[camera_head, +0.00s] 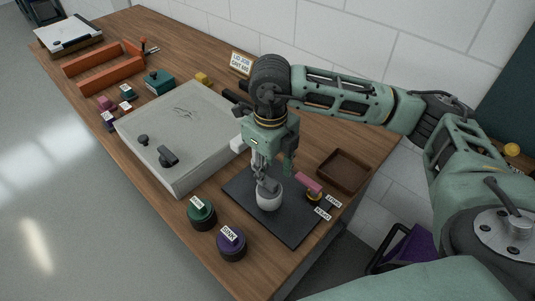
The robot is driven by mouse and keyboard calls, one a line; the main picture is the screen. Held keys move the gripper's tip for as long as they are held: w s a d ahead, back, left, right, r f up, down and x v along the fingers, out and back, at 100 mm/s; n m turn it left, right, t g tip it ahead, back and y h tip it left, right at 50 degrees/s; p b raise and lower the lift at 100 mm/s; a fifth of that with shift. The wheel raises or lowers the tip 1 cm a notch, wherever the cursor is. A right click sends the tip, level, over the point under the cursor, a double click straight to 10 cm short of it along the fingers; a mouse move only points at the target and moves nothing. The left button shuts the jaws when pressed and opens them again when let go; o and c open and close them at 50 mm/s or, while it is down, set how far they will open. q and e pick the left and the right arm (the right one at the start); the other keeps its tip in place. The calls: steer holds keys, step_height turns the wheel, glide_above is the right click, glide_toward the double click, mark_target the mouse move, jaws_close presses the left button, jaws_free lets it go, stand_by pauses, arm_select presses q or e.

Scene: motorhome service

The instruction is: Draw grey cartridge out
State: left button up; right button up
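A small white rounded holder (269,202) stands on a dark mat at the front right of the counter. A grey piece (267,186), which looks like the grey cartridge, shows at its top, partly hidden by my gripper. My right gripper (271,174) points down just above the holder, with its fingers around or beside the grey piece. I cannot tell whether they touch it. My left gripper is not in view.
The dark mat (296,232) lies beside an empty brown tray (344,170). A green-capped jar (201,213) and a purple-capped jar (231,243) stand at the front edge.

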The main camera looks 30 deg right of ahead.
mark_target(269, 180)
step_height(269, 180, down, 4)
steer(key=shift+w+r+p, duration=0.1)
steer(key=shift+r+p, duration=0.05)
steer(key=shift+p, duration=0.3)
steer(key=shift+f, duration=0.55)
jaws_close()
steer(key=c, duration=0.8)
jaws_free()
jaws_close()
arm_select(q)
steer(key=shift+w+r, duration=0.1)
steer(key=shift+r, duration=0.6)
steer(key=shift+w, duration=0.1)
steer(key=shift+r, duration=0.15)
arm_select(e)
steer(key=shift+r, duration=0.65)
